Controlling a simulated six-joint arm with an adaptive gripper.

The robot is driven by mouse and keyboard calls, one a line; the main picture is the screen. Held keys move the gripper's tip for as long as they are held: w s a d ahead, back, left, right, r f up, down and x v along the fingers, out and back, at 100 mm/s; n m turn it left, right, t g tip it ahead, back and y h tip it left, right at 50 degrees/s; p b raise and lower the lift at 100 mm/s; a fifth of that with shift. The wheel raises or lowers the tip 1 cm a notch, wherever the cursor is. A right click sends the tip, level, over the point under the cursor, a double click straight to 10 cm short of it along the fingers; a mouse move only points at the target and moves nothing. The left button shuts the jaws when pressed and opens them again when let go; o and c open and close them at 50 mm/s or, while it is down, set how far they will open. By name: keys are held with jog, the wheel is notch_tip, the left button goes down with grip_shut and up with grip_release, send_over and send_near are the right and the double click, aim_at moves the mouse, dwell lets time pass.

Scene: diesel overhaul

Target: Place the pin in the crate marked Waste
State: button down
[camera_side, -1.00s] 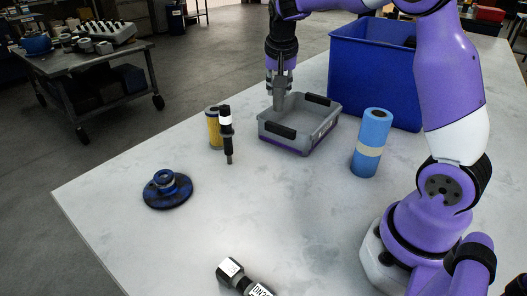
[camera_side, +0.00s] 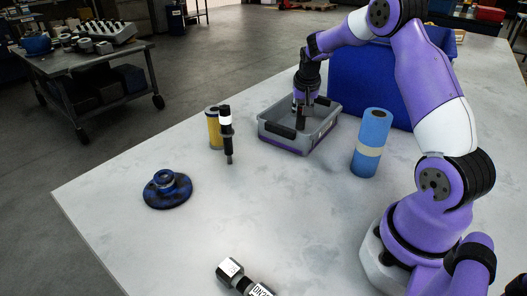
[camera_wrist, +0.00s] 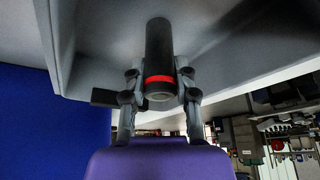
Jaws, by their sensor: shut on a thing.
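My gripper (camera_side: 304,104) points down over the grey crate (camera_side: 287,144) with black handles and a purple lower edge. In the wrist view my gripper (camera_wrist: 160,76) is shut on the pin (camera_wrist: 159,48), a dark cylinder with a red band near its end. The pin hangs from the fingers; in the side view its lower part (camera_side: 301,121) shows dark against the crate's inside. I cannot tell whether it touches the crate's floor. The crate's grey inside (camera_wrist: 95,35) fills the upper wrist view. No Waste marking is legible.
A large blue bin (camera_side: 365,85) stands behind the crate. A blue roll (camera_side: 372,130) is at its right. A yellow cylinder (camera_side: 214,130) and a black injector-like part (camera_side: 226,140) stand left. A blue flanged part (camera_side: 167,190) and a labelled bolt (camera_side: 235,273) lie nearer. The middle front is clear.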

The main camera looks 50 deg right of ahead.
jog(key=shift+f, duration=0.15)
jog(key=c, duration=0.6)
grip_release()
jog(key=v, duration=1.2)
jog(key=s+a+r+n+t+y, duration=0.1)
jog(key=s+a+r+n, duration=0.15)
jog(key=a, duration=0.45)
jog(key=s+a+r+n+t+y, duration=0.1)
jog(key=s+a+r+n, duration=0.15)
jog(key=a, duration=0.45)
jog(key=s+a+f+n, duration=0.1)
jog(key=s+a+n, duration=0.1)
jog(key=s, duration=0.1)
jog(key=s+a+f+n+y, duration=0.1)
jog(key=s+a, duration=0.2)
jog(key=s+a+f+n, duration=0.1)
jog(key=s+a+n, duration=0.1)
jog(key=s+a, duration=0.1)
jog(key=shift+a+n+t+y, duration=0.25)
jog(key=shift+n+t+y, duration=0.05)
jog(key=shift+t, duration=0.1)
